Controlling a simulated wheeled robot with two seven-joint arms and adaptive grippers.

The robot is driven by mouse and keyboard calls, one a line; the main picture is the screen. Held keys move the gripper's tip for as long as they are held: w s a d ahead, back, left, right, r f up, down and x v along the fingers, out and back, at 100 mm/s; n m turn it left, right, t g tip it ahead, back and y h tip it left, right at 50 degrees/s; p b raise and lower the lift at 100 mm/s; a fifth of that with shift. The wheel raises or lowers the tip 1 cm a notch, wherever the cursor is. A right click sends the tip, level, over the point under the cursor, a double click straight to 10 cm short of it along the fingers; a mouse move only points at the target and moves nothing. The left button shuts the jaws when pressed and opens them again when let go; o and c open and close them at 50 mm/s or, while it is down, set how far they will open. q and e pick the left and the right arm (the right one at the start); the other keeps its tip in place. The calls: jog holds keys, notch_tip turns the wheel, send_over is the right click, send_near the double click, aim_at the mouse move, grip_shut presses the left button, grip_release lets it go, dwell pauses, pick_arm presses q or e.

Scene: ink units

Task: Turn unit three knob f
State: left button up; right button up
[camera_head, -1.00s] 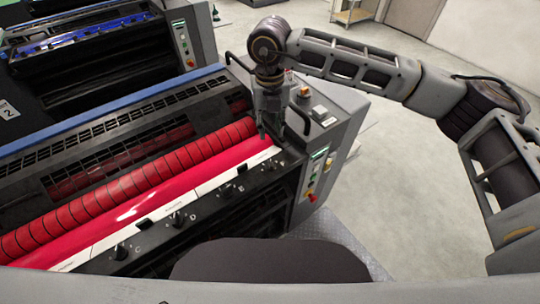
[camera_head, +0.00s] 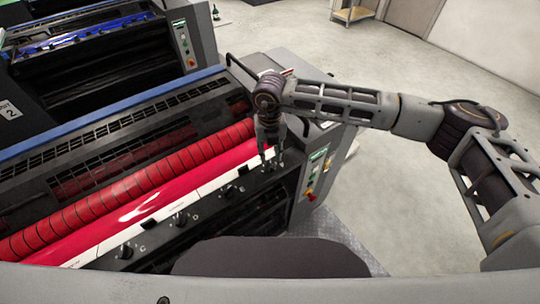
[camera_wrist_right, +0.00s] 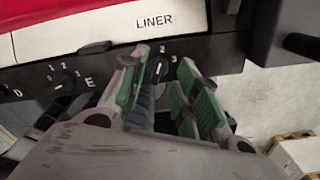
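Knob f (camera_wrist_right: 160,70) shows in the right wrist view as a dark knob on the black strip, with the numbers 2 and 3 beside it. Its letter is hidden. My right gripper (camera_wrist_right: 162,62) is open, its green-padded fingers on either side of the knob in the picture; I cannot tell whether they touch it. In the head view the right gripper (camera_head: 271,161) points down over the right end of the knob strip and hides knob f. Knob E (camera_wrist_right: 66,82) is left of it. My left gripper is not in view.
Red ink rollers (camera_head: 150,175) run along the unit behind the knob strip. Knob D (camera_head: 180,220) and knob C (camera_head: 125,252) are farther left. A control panel with buttons (camera_head: 312,180) is at the unit's right end. A unit with blue ink (camera_head: 85,38) stands behind.

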aim_at(270, 160)
jog(key=shift+f+p, duration=0.35)
jog(key=shift+f, duration=1.5)
jog(key=shift+c, duration=0.5)
grip_shut()
